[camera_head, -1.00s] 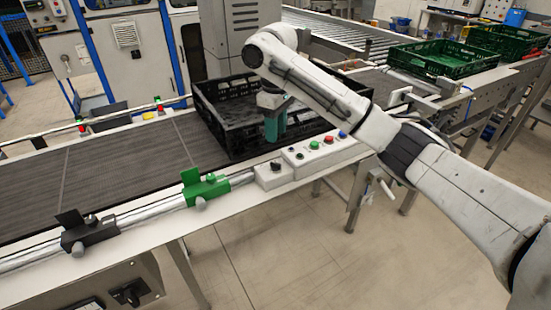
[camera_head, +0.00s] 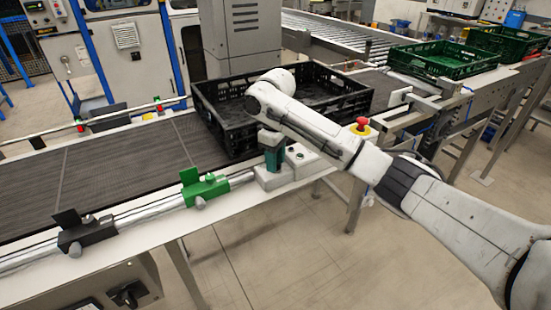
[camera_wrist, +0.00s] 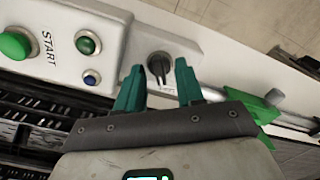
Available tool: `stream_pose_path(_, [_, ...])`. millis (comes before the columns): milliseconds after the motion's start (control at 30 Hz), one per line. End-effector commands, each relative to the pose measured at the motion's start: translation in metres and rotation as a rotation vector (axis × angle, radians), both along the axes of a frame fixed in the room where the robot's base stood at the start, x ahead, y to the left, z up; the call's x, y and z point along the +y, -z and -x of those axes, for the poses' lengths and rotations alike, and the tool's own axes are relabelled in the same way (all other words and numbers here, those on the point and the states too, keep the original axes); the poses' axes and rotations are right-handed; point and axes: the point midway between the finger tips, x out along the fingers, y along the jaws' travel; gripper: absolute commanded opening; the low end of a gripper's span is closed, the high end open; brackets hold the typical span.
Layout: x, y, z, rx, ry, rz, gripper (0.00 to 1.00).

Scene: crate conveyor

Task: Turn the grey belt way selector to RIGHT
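The belt way selector is a dark rotary knob (camera_wrist: 158,66) on a pale grey box. In the wrist view it lies between my two green fingertips, its grip roughly along the fingers' direction. I cannot tell whether the fingers touch it. In the head view the knob is hidden behind my gripper (camera_head: 272,168), but its box (camera_head: 268,182) shows at the belt's front edge. My gripper also shows in the wrist view (camera_wrist: 159,70), open with a clear gap between its fingers.
A green rail clamp (camera_head: 203,188) is on the other side. A black crate (camera_head: 213,122) sits on the belt behind. A red emergency stop (camera_head: 362,124) stands right.

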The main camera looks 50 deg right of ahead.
Motion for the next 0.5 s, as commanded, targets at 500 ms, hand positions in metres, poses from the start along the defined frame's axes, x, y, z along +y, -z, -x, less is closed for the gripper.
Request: stream_pose_path(500, [0.0001, -0.0003, 0.0, 0.0, 0.0, -0.001, 0.0])
